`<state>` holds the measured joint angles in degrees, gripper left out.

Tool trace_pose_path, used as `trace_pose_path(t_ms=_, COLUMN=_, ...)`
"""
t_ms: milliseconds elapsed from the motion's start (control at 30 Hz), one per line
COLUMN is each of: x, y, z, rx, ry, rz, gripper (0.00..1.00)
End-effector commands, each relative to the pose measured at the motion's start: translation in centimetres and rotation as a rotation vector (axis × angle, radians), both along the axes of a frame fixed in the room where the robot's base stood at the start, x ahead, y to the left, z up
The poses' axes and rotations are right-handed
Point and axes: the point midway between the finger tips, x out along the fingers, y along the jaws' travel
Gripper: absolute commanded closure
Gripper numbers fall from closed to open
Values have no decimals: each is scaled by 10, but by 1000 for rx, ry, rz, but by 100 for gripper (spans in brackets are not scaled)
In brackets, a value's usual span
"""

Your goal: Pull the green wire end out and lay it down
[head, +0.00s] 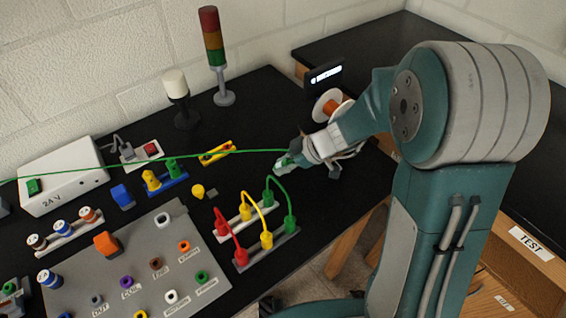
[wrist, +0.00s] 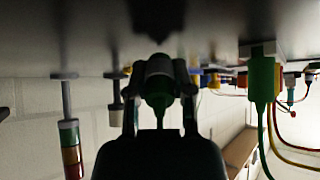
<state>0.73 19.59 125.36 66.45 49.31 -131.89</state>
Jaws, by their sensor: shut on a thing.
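The green wire (head: 150,160) runs in from the left edge of the head view, passes over the white 24 V box and reaches my gripper (head: 286,163). My gripper is shut on the green wire end (wrist: 158,95). In the wrist view, my gripper (wrist: 160,70) has its fingers on both sides of the green end, close to the black table (wrist: 205,22), which is at the top of that picture. I cannot tell whether the end touches the table. The white box (head: 70,183) has a green piece on its left side.
Red, yellow and green jumper wires (head: 291,215) stand in two strips in front of my gripper. A grey socket panel (head: 130,265) lies at the lower left.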

Motion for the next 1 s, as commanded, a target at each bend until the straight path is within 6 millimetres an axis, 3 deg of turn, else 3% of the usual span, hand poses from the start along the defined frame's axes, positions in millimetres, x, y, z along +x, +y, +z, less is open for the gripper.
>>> trace_pose_path(t_ms=33, x=0, y=0, z=0, rx=0, ry=0, rz=0, gripper=60)
trace_pose_path(t_ms=100, x=0, y=0, z=0, rx=0, ry=0, rz=0, gripper=29)
trace_pose_path(t_ms=567, x=0, y=-3, z=4, rx=1, ry=-2, rz=-2, gripper=29)
trace_pose_path(t_ms=1000, x=-10, y=-62, z=63, rx=-2, ry=-4, rz=-4, gripper=29)
